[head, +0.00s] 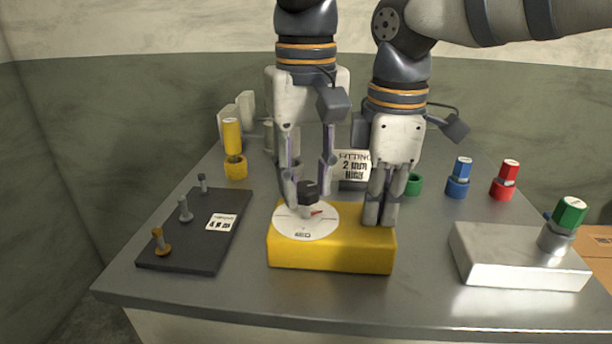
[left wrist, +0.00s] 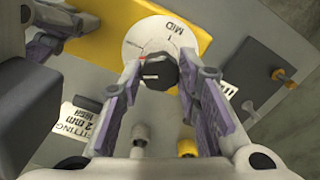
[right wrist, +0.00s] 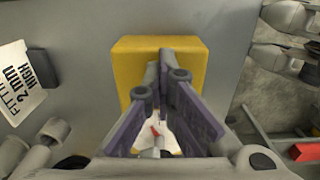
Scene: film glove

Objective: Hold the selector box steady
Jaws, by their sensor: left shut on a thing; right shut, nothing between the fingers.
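The selector box (head: 330,257) is a yellow block on the grey table, with a white dial (head: 303,226) marked "MID", a red pointer and a black knob (head: 308,190). My left gripper (head: 307,198) comes down from above with its fingers on both sides of the knob, shut on it; the knob also shows between the fingers in the left wrist view (left wrist: 158,73). My right gripper (head: 377,218) is shut and empty, its fingertips pointing down at the box's right part. Whether they touch the box top is unclear. The right wrist view shows the yellow top (right wrist: 140,62) under the fingers.
A dark plate (head: 190,245) with several pegs lies left of the box. A silver block (head: 515,255) with a green-capped post stands right. Yellow (head: 233,140), blue (head: 461,172) and red (head: 507,176) pieces stand farther back. A "FITTING 2 mm HIGH" card (head: 353,164) stands behind the grippers.

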